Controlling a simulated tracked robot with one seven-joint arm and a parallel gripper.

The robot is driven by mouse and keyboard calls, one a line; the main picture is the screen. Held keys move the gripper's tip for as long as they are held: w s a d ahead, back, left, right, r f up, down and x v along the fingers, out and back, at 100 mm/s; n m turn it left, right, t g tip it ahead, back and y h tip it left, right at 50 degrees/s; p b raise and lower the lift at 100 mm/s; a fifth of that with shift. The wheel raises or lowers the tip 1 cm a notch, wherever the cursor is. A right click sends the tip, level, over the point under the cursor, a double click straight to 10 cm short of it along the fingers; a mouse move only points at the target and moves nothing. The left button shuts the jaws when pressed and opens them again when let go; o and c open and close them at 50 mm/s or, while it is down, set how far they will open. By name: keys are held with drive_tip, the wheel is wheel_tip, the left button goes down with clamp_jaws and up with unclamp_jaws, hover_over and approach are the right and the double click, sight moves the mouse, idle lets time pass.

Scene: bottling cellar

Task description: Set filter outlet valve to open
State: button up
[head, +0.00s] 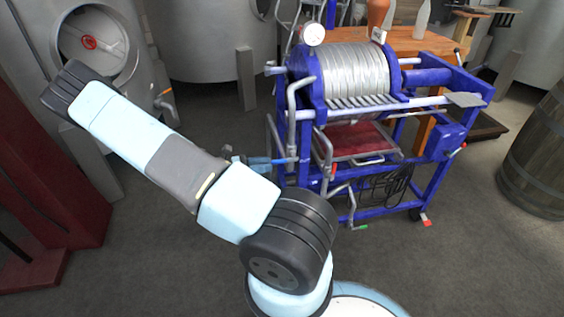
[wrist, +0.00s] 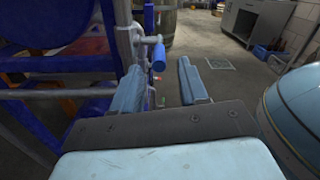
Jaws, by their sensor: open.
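The filter (head: 345,75) is a blue-framed machine with a pack of silvery plates, right of centre in the head view. A blue valve handle (head: 270,161) sticks out from a grey pipe on its left side. In the wrist view a blue handle (wrist: 158,57) hangs from a grey fitting, just beyond the gap between my fingertips. My gripper (wrist: 160,68) is open and empty, with its light-blue fingers apart and the handle nearer the left one. In the head view my arm hides most of the gripper. No label shows which valve is the outlet.
Other handles show on the filter: a red one (head: 333,170) and a green one (head: 362,227) low down. Blue frame bars crowd the left of the wrist view. A barrel (head: 540,160) stands at far right. Grey floor (head: 450,260) is clear in front.

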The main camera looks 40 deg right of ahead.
sight(284, 161)
drive_tip(key=x, duration=0.6)
drive_tip(key=shift+s+d, duration=0.15)
drive_tip(key=shift+d, duration=0.2)
clamp_jaws()
idle(0.3)
drive_tip(key=shift+d, duration=0.1)
